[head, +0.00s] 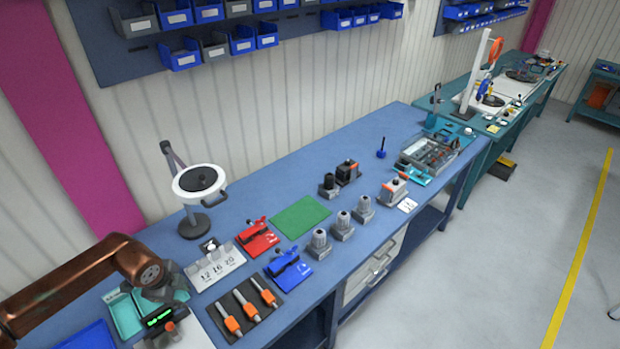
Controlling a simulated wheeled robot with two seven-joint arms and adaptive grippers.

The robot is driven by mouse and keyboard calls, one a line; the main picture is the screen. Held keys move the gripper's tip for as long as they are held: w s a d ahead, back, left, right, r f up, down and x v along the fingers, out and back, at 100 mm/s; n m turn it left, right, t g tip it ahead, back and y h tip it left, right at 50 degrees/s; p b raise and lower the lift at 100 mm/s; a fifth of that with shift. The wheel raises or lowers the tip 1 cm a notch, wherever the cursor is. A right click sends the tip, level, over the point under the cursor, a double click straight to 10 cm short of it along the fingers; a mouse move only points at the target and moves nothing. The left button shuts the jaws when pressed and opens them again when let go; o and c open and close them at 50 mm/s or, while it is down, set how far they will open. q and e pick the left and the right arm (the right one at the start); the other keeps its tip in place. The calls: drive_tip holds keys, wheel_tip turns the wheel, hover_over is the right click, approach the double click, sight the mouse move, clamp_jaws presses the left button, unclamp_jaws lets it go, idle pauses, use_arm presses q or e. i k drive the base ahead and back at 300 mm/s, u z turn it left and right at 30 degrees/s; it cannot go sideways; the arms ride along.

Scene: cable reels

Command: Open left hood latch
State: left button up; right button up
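Several grey connector housings stand on the blue workbench (310,205). A grey housing with an orange mark (393,190) is at the right, and a black-topped one (348,171) is farther back, beside a dark-topped one (328,186). Grey round-topped ones (343,226) stand in a row in front. The latches are too small to make out, so I cannot tell which hood is the left one or whether its latch is open. My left gripper (166,291) is at the lower left, far from the housings, over teal trays. Its fingers are unclear. My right gripper is not in view.
A ring magnifier lamp (199,182) stands at the back. Red (258,238) and blue (288,270) tool holders, orange-handled tools (247,306) and a green mat (301,216) lie between my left arm and the housings. A clear bin (428,152) is at the far end.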

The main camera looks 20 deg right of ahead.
sight(386, 195)
drive_tip(key=z, duration=1.6)
drive_tip(key=i, duration=1.65)
